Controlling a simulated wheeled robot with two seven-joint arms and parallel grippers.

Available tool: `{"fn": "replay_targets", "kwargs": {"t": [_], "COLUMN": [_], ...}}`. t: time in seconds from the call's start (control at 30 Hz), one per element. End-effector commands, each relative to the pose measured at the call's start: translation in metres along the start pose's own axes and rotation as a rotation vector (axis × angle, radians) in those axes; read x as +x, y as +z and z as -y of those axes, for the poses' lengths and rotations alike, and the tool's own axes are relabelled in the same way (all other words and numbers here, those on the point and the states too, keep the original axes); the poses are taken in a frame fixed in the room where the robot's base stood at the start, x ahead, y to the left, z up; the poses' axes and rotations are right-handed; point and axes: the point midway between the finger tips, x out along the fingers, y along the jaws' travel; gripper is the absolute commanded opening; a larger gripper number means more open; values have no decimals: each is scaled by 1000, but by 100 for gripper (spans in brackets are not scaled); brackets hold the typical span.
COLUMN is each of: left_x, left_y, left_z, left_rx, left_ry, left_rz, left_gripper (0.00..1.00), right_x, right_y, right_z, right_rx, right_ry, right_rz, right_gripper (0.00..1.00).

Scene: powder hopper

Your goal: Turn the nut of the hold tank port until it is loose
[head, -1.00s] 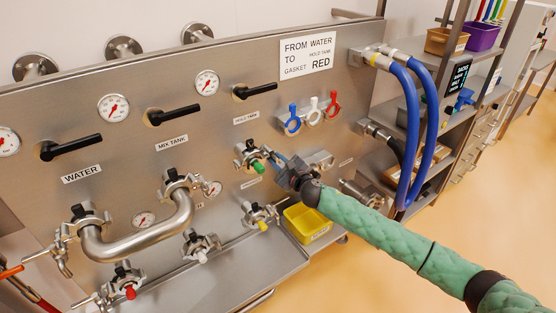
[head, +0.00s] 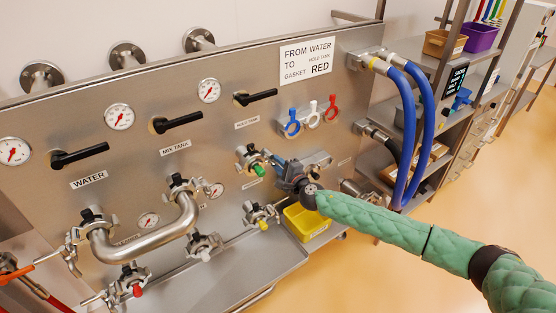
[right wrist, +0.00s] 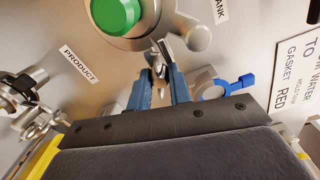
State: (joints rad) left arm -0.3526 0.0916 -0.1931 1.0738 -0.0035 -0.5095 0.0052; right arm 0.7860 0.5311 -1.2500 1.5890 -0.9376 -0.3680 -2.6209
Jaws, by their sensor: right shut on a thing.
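The hold tank port (head: 250,158) is on the steel panel below the HOLD TANK label, with a clamp around it and a green cap (head: 259,170). The green cap also shows large at the top of the right wrist view (right wrist: 115,12). My right gripper (head: 274,160) reaches the port from the right. In the right wrist view its two blue fingers (right wrist: 163,85) are shut on the clamp's nut (right wrist: 161,62), which is mostly hidden between them. My left gripper is not in view.
The gasket rack with blue, white and red rings (head: 312,119) is to the upper right of the port. A yellow bin (head: 307,222) stands below my right gripper. A bent pipe (head: 150,240) joins ports to the left. Blue hoses (head: 424,130) hang at the right.

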Motion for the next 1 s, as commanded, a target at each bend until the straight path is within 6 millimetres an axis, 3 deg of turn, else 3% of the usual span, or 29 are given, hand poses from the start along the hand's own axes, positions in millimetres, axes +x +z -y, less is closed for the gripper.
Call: {"fn": "replay_targets", "kwargs": {"t": [0.37,0.83,0.87,0.9,1.0], "left_x": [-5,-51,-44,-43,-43], "left_y": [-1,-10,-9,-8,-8], "left_z": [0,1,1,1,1], "left_rx": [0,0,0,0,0], "left_ry": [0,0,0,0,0], "left_rz": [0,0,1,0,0], "left_gripper": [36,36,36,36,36], "right_x": [2,2,2,2,2], "right_y": [0,1,0,0,0], "right_z": [7,9,3,3,3], "right_rx": [-27,-413,-404,-402,-400], "right_ry": [-6,-5,-6,-6,-5], "right_rz": [-1,-2,-3,-2,-2], "right_gripper": [0,0,26,31,31]}}
